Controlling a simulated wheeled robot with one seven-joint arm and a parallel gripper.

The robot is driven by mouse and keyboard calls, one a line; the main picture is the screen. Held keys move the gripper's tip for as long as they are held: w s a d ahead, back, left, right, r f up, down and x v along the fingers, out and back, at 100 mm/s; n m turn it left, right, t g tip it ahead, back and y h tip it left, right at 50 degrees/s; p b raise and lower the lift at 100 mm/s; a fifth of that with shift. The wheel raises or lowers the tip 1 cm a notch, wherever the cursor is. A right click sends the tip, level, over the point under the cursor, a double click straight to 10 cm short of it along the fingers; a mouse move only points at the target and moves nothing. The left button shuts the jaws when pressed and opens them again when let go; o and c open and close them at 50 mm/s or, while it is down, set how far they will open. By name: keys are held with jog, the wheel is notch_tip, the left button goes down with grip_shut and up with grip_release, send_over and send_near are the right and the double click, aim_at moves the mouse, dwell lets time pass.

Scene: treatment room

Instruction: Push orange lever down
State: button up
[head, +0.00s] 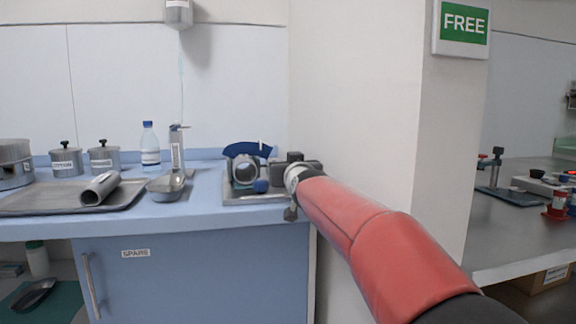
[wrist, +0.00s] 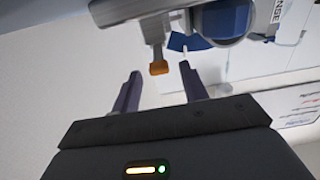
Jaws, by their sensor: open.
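The orange lever (wrist: 158,67) shows in the wrist view as a small orange tip on a grey stem, beside a round blue-grey device body (wrist: 222,18). My gripper (wrist: 160,84) is open, with its two dark fingers apart. The orange tip lies between the finger lines in the picture, just beyond them; I see no clear contact. In the head view the device (head: 245,168) with a blue arc-shaped part stands on the counter's right end. My gripper is at its right side there, and the orange lever cannot be made out.
The blue counter (head: 210,205) also bears a metal scoop (head: 168,186), a tray (head: 22,204) with a rolled metal piece, lidded canisters (head: 104,160) and a bottle (head: 150,150) to the left. A white wall pillar (head: 375,120) stands close at the right of the device.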

jog(key=shift+w, duration=0.1)
grip_shut()
jog(key=f+b, duration=0.1)
jog(key=b, duration=0.4)
jog(key=shift+f+t, duration=0.25)
jog(key=shift+t, duration=0.15)
jog(key=shift+b, duration=0.85)
jog(key=shift+r, duration=0.2)
grip_release()
